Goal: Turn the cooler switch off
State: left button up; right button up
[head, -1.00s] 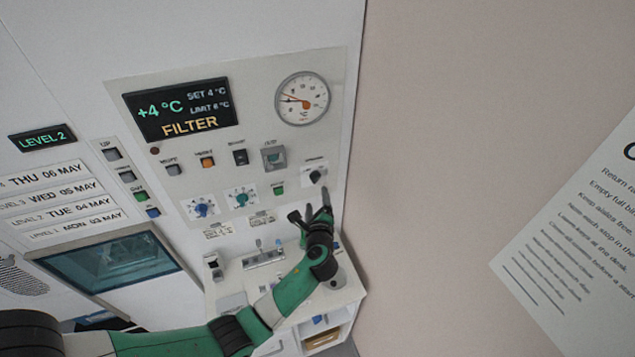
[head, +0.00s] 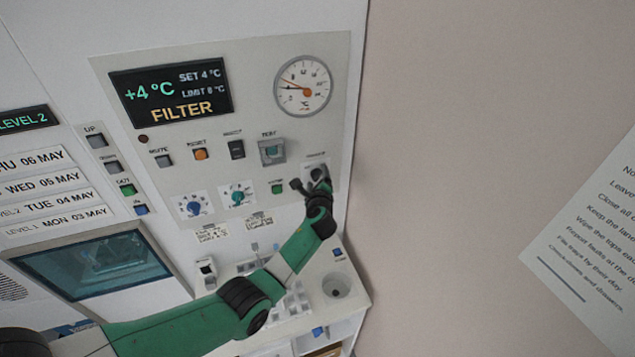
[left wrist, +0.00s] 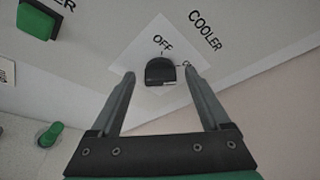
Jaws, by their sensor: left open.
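The cooler switch (left wrist: 161,72) is a black rotary knob on a white plate marked COOLER and OFF in the left wrist view. A second label to the right of the knob is partly covered by a finger. In the head view the cooler switch (head: 317,174) sits at the lower right of the panel, partly behind my gripper. My left gripper (left wrist: 160,76) is open, with its fingertips on either side of the knob; I cannot tell whether they touch it. It also shows in the head view (head: 311,187). My right gripper is not in view.
The panel carries a display (head: 172,95), a round gauge (head: 303,87), a green button (head: 277,188), and two knobs, blue (head: 194,208) and teal (head: 238,196). A white bench top with a round cup (head: 337,286) lies below. The beige wall (head: 450,150) to the right is bare nearby.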

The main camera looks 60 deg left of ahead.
pick_arm(q)
grip_shut()
dwell(0.4)
